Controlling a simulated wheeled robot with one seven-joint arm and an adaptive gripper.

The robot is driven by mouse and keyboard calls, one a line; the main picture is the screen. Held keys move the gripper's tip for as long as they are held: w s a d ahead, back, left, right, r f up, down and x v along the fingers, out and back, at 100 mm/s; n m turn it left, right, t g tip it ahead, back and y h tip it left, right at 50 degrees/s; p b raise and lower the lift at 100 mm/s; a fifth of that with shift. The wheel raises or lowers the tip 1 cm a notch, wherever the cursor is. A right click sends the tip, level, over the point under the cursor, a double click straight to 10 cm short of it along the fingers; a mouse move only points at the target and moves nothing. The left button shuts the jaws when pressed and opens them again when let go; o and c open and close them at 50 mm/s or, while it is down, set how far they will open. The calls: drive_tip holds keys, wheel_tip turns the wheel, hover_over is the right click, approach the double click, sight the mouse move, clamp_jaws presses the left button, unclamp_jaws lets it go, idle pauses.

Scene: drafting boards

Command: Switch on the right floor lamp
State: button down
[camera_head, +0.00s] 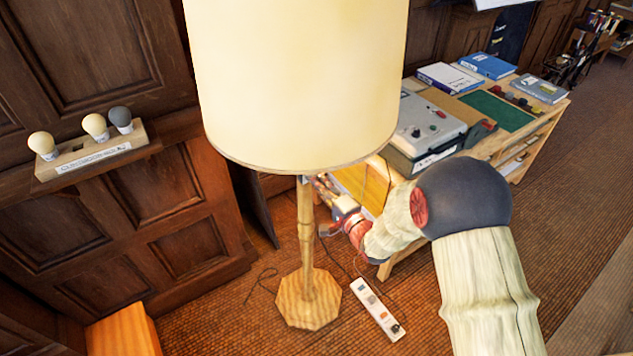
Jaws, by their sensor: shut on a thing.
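One floor lamp is in view, with a large cream shade (297,80), a pale wooden pole (306,235) and an octagonal wooden base (308,299) on the floor. It stands upright. The shade is pale and bright, but I cannot tell whether it is lit. My gripper (318,187) reaches in from the right, just under the shade's lower rim beside the top of the pole. It is shut on a small part of the lamp there. The fingertips are small and partly hidden by the shade, so the exact part held is unclear.
A power strip (377,308) and dark cords lie on the carpet right of the base. A wooden desk (546,112) with a grey machine (423,130) and books stands behind my arm. A wall shelf (92,150) with several bulbs is at left. A wooden box (124,332) is at lower left.

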drive_tip(key=c, duration=2)
unclamp_jaws()
drive_tip(key=shift+o, duration=0.4)
drive_tip(key=v, duration=1.2)
